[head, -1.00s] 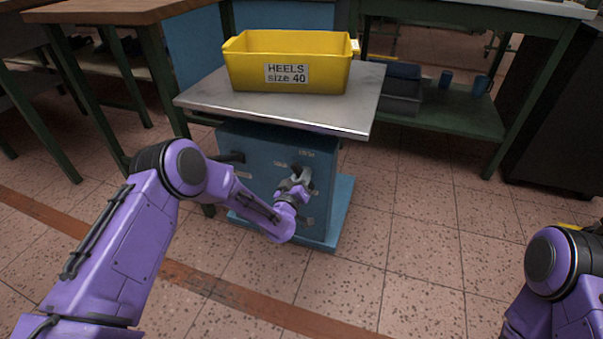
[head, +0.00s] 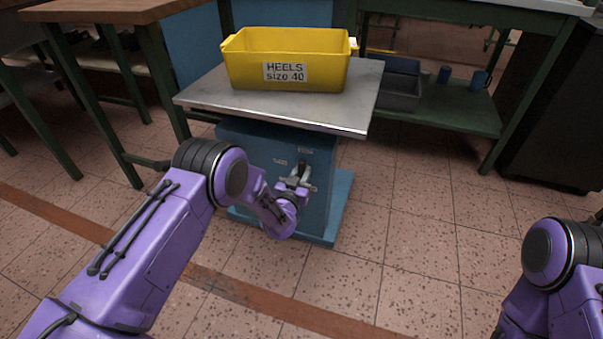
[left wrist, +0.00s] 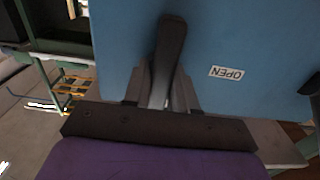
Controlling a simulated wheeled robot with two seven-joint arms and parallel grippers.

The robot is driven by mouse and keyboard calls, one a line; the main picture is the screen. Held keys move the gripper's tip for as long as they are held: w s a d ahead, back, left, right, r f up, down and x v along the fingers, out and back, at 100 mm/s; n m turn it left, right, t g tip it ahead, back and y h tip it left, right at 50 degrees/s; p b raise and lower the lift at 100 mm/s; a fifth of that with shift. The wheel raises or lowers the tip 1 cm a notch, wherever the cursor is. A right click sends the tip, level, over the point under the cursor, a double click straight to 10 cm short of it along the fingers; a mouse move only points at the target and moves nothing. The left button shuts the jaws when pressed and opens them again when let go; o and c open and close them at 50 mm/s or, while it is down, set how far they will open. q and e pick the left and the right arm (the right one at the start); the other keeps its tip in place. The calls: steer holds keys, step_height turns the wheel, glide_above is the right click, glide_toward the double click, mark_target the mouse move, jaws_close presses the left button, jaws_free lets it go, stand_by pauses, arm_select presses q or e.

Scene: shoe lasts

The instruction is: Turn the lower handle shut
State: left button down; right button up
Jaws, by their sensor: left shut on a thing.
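A blue cabinet (head: 318,206) stands under a metal top, its front partly hidden by my left arm. My left gripper (head: 297,181) is at the front and is shut on a dark handle (head: 303,167). In the left wrist view the handle (left wrist: 171,45) sticks out beyond the fingers (left wrist: 160,92), which sit on both sides of its lower part. I cannot tell from these views alone whether this is the lower handle. My right gripper is out of view; only part of that arm shows.
A green shelf (head: 440,118) with a grey tray and blue cups is behind right. Another dark knob (left wrist: 312,86) shows at the left wrist view's right edge. Tiled floor at front right is clear.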

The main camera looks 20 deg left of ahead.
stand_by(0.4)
arm_select(q)
steer(key=c, duration=1)
jaws_free()
steer(key=s+p, duration=0.3)
steer(key=s, duration=0.7)
steer(key=shift+s+a, duration=0.15)
steer(key=shift+s, duration=0.15)
